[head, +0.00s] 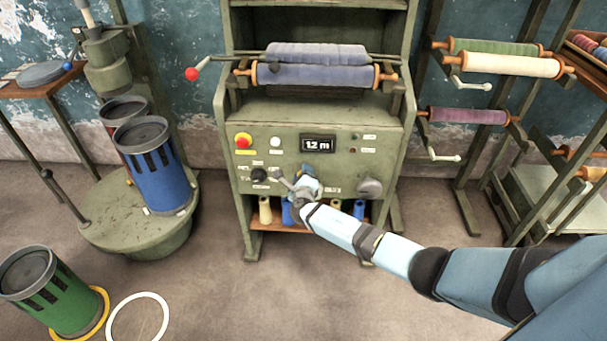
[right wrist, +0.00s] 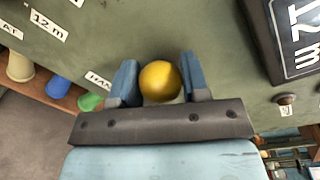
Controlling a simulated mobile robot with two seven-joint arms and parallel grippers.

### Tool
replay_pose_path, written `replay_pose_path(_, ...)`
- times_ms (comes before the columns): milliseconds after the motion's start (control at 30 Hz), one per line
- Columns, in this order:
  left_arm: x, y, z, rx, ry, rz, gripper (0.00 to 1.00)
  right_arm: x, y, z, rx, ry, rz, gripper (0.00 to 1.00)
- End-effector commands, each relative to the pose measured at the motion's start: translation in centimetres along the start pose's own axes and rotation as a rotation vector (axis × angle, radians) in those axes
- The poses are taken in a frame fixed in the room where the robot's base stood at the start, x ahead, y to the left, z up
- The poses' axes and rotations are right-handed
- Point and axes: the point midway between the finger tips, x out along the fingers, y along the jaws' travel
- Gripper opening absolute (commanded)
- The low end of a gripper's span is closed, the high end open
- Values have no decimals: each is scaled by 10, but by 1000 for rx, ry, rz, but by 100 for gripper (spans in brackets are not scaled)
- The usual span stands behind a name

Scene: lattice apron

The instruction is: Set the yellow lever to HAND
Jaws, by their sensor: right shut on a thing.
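The yellow lever's round knob (right wrist: 160,81) shows in the right wrist view between the two blue fingers of my right gripper (right wrist: 160,80), which is shut on it. In the head view my right gripper (head: 306,184) is at the lower middle of the green machine's front panel (head: 285,165) and hides the lever. A white label (right wrist: 98,80) beside the left finger is partly cut off by it, and I cannot read it fully. My left gripper is not in view.
The panel carries a yellow-and-red button (head: 243,141), a display reading 12 m (head: 318,144), a black knob (head: 259,175) and a grey dial (head: 369,187). Thread cones (head: 265,210) stand on a shelf below. Blue (head: 153,165) and green (head: 55,290) canisters are at left.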

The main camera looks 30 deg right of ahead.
Motion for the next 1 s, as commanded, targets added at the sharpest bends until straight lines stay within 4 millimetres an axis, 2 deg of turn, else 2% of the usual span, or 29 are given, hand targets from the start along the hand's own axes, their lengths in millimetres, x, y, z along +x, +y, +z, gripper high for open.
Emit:
replay_pose_path(133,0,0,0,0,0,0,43,0,1,-2,-6,1,1,0)
replay_pose_path(167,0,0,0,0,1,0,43,0,1,-2,-5,1,1,44)
replay_pose_path(267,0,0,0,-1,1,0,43,0,1,-1,-4,1,1,67)
replay_pose_path(533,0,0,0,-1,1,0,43,-1,0,0,-1,0,1,67)
replay_pose_path(667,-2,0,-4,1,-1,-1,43,-9,-1,0,-1,0,1,67)
replay_pose_path(767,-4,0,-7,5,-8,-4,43,-25,-2,1,0,-1,3,67)
replay_pose_path(1000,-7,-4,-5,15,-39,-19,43,-81,-2,0,-1,0,4,67)
